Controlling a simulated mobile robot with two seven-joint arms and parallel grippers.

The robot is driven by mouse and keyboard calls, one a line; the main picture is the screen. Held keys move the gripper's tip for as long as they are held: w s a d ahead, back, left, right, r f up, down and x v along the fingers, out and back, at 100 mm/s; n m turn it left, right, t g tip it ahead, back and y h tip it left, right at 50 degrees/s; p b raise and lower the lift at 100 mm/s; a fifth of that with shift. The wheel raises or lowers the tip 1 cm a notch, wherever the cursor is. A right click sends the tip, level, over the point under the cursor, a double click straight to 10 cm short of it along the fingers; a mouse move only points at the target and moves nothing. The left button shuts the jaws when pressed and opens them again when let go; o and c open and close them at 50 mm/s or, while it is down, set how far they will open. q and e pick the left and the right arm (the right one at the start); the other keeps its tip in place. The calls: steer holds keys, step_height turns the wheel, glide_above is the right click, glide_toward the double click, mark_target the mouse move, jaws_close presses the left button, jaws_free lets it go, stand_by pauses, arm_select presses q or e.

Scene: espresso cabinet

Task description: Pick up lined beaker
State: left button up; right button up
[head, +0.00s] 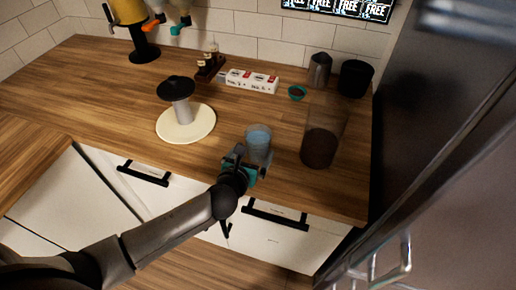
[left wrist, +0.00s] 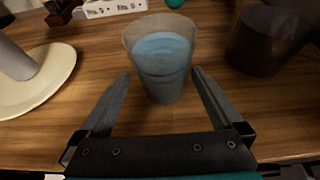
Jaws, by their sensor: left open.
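The beaker (head: 258,139) is a clear cup with bluish contents, standing upright on the wooden counter close to its front edge. It also shows in the left wrist view (left wrist: 162,62). My left gripper (head: 247,159) is at the counter's front edge, just in front of the beaker. In the left wrist view its two fingers (left wrist: 158,88) are spread, with the beaker's lower part at and just beyond the gap between the tips. I cannot tell whether a finger touches it. Lines on the beaker are too faint to make out clearly. My right gripper is not in view.
A tall clear container with dark contents (head: 320,147) stands right of the beaker. A dark-topped stand on a cream round base (head: 197,124) is to the left. Drawers with black handles are below.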

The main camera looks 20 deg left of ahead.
arm_select(q)
steer(key=shift+d+b+x, duration=0.2)
steer(key=shift+b+x, duration=0.45)
steer(key=shift+x, duration=2.35)
steer(key=shift+w+r, duration=0.1)
steer(key=c, duration=1.2)
steer(key=shift+r, duration=0.1)
steer(key=shift+r+p, duration=0.7)
steer(key=shift+r, duration=0.55)
step_height(320, 180, up, 13)
steer(key=p, duration=0.4)
step_height(320, 180, up, 4)
steer(key=p, duration=0.1)
glide_above(261, 136)
steer(key=shift+r, duration=0.1)
